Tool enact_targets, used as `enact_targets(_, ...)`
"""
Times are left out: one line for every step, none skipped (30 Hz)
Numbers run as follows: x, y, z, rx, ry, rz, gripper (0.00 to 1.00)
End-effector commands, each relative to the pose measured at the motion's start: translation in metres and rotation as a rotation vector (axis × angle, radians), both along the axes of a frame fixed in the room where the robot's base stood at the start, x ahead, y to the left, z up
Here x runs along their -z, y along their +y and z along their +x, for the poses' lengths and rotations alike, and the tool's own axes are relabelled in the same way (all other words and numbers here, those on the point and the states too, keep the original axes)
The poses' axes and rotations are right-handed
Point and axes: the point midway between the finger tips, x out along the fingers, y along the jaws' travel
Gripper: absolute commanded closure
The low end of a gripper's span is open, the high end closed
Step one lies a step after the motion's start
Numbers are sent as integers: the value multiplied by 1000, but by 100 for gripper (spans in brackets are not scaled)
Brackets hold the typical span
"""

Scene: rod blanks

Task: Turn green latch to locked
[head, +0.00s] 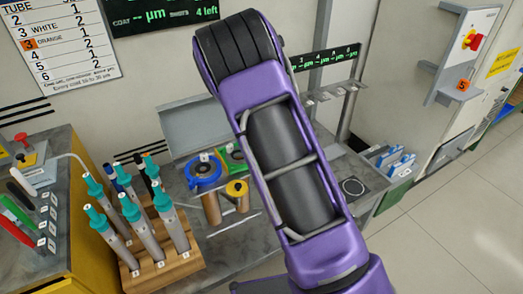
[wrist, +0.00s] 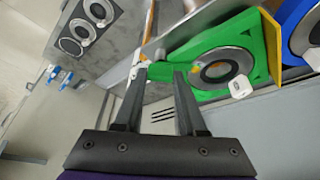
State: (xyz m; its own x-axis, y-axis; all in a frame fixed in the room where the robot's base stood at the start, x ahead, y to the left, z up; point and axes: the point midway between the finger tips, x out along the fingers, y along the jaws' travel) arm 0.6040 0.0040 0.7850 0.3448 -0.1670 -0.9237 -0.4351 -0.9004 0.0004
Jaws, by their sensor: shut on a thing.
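The green latch (wrist: 259,47) is a green block with a dark round opening ringed in metal, at the upper right of the wrist view. A short green handle (wrist: 158,72) sticks out from its left side. My gripper (wrist: 160,76) is shut on this handle, one dark finger on each side. A small white tag (wrist: 240,87) sits on the block's lower edge. In the head view part of the green latch (head: 236,153) shows left of my purple arm. My gripper is hidden there. I cannot read the latch's locked marking.
A blue ring fixture (head: 203,172) and a yellow one (head: 237,188) stand close beside the green latch. A wooden rack (head: 165,265) of grey tubes with teal tops stands at front left. A red-knobbed panel (head: 470,42) is on the right wall. Open floor lies at right.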

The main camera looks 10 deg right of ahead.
Motion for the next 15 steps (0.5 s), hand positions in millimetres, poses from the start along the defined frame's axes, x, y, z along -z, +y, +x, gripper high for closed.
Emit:
enact_targets(-1,1,0,20,2,-2,100)
enact_targets(-1,1,0,35,2,-2,100)
enact_targets(-1,1,0,52,2,-2,100)
enact_targets(-1,1,0,63,2,-2,100)
enact_targets(-1,1,0,74,2,-1,100)
enact_targets(-1,1,0,87,2,-1,100)
enact_targets(-1,1,0,96,1,-1,100)
enact_targets(-1,1,0,102,1,0,100)
enact_targets(0,1,0,108,1,0,100)
enact_targets(0,1,0,113,1,0,100)
enact_targets(0,1,0,117,1,0,100)
enact_targets(0,1,0,120,1,0,100)
enact_targets(0,1,0,122,1,0,100)
enact_targets(0,1,0,124,1,1,100)
enact_targets(0,1,0,126,2,1,100)
